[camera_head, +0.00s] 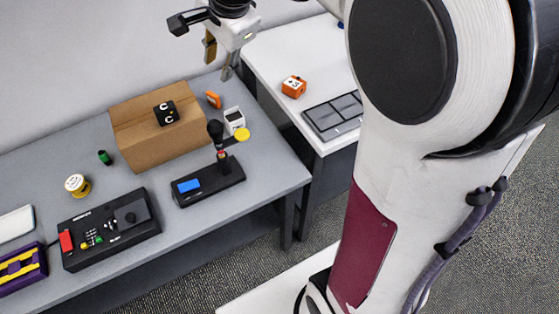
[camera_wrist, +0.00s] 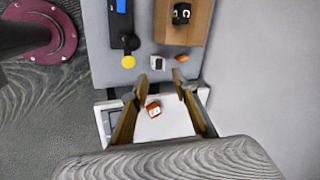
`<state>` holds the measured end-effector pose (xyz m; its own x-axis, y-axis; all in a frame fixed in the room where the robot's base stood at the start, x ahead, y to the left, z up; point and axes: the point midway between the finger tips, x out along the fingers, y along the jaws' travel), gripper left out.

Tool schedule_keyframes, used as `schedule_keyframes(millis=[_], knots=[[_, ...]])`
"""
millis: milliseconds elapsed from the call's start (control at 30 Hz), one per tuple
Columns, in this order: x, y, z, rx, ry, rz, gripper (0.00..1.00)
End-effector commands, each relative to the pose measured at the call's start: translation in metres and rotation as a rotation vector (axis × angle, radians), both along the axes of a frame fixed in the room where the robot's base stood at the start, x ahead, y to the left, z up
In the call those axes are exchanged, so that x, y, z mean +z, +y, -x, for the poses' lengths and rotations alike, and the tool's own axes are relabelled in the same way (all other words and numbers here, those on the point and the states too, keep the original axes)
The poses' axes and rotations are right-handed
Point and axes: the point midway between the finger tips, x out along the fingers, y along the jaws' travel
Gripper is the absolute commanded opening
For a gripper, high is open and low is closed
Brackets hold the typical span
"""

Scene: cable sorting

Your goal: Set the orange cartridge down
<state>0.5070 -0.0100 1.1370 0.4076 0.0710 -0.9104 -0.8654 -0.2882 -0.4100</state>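An orange cartridge (camera_head: 293,87) with a white marking rests on the white table. It also shows in the wrist view (camera_wrist: 154,110), seen through the gap between my fingers. My gripper (camera_head: 218,69) hangs in the air to the left of it in the head view, above the back of the grey table. In the wrist view my gripper (camera_wrist: 160,82) has its fingers spread wide with nothing held. A second small orange piece (camera_head: 213,99) lies on the grey table beside the cardboard box; it shows in the wrist view too (camera_wrist: 181,58).
The white table (camera_head: 284,50) also bears a dark compartmented tray (camera_head: 333,116). The grey table (camera_head: 278,172) holds a cardboard box (camera_head: 141,138) with a black cube on top, a white block (camera_head: 234,118), a black device (camera_head: 208,182) and another black unit (camera_head: 120,250). The white table's back area is clear.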

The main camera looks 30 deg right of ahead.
Motion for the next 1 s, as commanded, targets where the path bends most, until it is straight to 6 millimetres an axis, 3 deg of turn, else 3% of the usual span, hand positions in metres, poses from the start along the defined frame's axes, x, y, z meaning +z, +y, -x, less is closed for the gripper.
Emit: schedule_keyframes(millis=[433, 1000], knots=[[0.018, 0.009, 0.101, 0.404, -0.052, 0.214, 0.29], [-0.003, 0.012, 0.221, 0.908, -0.096, 0.496, 0.29]])
